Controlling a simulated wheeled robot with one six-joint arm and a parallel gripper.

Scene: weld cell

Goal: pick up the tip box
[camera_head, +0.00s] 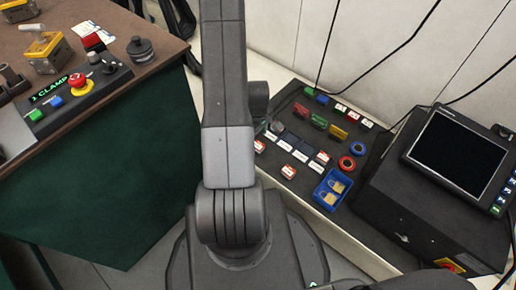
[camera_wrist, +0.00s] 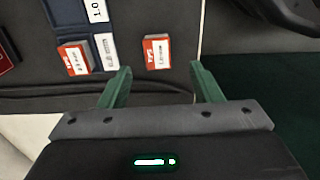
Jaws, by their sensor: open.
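In the wrist view a small red-and-white box marked "TIPS" (camera_wrist: 156,51) lies on a dark surface, just beyond and between my fingertips. My gripper (camera_wrist: 160,72) is open and empty, with its two green fingers spread to either side of the box's line. A second, similar red-and-white box (camera_wrist: 75,60) lies to the left, beside a blue tray (camera_wrist: 66,14). In the head view several small red-and-white boxes (camera_head: 288,171) sit on the dark panel right of my arm. I cannot match them one to one. My gripper is hidden there behind my arm.
A blue bin (camera_head: 319,197) with yellowish pieces and a monitor unit (camera_head: 462,150) stand on the right. Cables hang above the panel. A bench (camera_head: 125,80) with a clamp control box (camera_head: 75,88) is at left. In the wrist view the surface's edge (camera_wrist: 201,40) lies right of the box.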

